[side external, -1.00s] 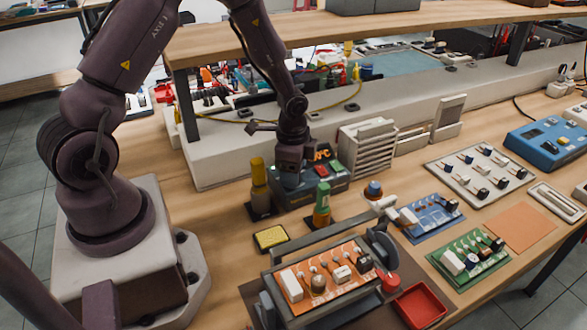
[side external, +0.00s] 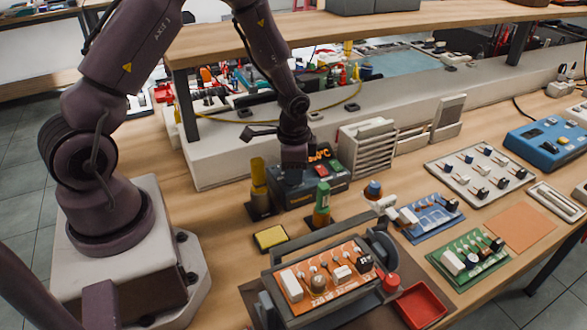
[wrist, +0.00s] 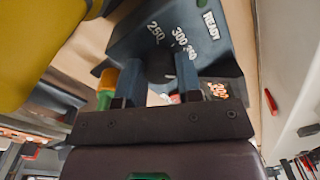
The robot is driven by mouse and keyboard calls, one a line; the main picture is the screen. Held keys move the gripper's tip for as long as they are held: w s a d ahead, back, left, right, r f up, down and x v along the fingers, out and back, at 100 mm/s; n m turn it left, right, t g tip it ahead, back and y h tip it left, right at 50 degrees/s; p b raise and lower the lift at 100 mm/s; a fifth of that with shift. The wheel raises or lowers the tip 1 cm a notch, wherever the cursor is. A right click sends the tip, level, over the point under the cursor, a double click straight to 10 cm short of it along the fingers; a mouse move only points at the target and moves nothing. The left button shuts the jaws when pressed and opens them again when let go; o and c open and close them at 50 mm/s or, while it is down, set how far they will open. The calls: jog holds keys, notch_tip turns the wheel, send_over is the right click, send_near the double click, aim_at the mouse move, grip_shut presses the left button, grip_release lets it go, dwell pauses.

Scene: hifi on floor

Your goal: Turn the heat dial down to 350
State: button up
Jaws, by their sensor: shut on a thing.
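The heat station, a dark box (side external: 325,184), stands on the bench below my gripper. Its panel (wrist: 152,45) shows in the wrist view with white marks 250, 300 and 350 and the word READY beside a green light. A lit orange-red display (wrist: 217,90) is on it; I cannot read its digits surely. My gripper (wrist: 158,75) is shut on the heat dial, one blue-grey finger on each side. The fingers and my gripper's body mostly hide the dial, so its pointer cannot be read. In the side view my gripper (side external: 293,170) points down onto the station's top.
A yellow-topped holder (side external: 258,175) stands close left of the station and looms large in the wrist view (wrist: 35,45). A green-and-orange bottle-like tool (side external: 322,200) stands just in front. A grey vented block (side external: 367,146) is to the right. A yellow sponge (side external: 270,237) lies nearer.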

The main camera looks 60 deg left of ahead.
jog(key=shift+n, duration=2.2)
jog(key=o, duration=0.9)
jog(key=shift+o, duration=0.2)
jog(key=shift+r, duration=0.1)
notch_tip(320, 180, up, 13)
jog(key=shift+d, duration=0.3)
